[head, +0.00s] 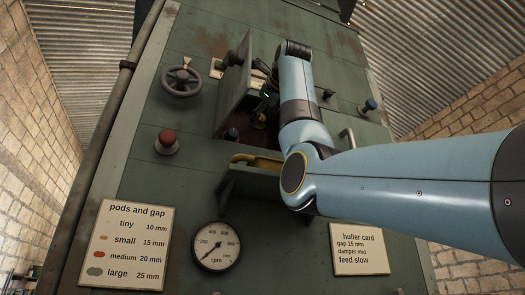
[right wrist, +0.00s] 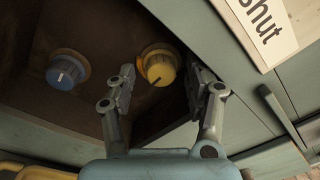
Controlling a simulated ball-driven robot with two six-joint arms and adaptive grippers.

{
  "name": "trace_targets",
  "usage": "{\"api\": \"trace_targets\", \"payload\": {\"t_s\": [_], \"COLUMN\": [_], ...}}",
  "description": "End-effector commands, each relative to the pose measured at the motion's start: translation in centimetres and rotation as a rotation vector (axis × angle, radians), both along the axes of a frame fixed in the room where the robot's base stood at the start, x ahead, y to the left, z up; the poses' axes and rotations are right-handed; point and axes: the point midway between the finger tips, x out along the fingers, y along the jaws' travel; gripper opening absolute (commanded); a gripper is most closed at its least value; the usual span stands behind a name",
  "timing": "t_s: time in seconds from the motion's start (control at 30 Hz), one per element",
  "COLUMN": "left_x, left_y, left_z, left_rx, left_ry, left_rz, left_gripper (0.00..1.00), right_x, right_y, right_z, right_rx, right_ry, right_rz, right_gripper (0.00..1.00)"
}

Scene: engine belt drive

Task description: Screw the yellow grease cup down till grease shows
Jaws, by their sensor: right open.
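The yellow grease cup (right wrist: 158,66) is a ribbed round knob with a dark mark on its face, seated on a brass-coloured collar inside a dark recess. My right gripper (right wrist: 161,82) is open, with one finger to each side of the yellow cup in the right wrist view. I cannot tell whether the fingers touch it. In the head view the right gripper (head: 267,95) reaches into the open recess, and the arm hides part of it. No grease can be made out. My left gripper is not in view.
A blue cup (right wrist: 64,73) sits left of the yellow one; an open door (head: 234,88) stands left of the recess. A card reading "shut" (right wrist: 263,28) is close by. The green panel carries a handwheel (head: 181,81), red knob (head: 167,142) and rpm gauge (head: 215,246).

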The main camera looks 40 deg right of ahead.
Motion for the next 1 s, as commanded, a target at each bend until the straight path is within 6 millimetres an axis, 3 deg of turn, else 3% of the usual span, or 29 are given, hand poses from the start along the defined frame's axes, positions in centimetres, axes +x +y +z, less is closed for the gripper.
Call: {"api": "trace_targets", "payload": {"t_s": [0.23, 0.5, 0.7, 1.0], "left_x": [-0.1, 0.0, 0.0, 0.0], "left_y": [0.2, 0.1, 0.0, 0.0], "left_z": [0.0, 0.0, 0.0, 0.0], "left_rx": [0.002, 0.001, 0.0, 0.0], "left_ry": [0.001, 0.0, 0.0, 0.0], "left_rz": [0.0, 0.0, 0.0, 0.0], "left_gripper": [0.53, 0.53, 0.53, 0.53], "right_x": [-1.6, -7.3, -10.5, -11.5], "right_y": [0.5, 2.1, 3.0, 3.3], "right_z": [0.1, 0.1, 0.1, 0.0], "right_rx": [-0.001, -0.001, -0.001, 0.0], "right_ry": [-0.003, -0.005, -0.003, 0.001], "right_rz": [0.001, 0.001, 0.0, 0.001], "right_gripper": [0.52, 0.52, 0.52, 0.52]}}
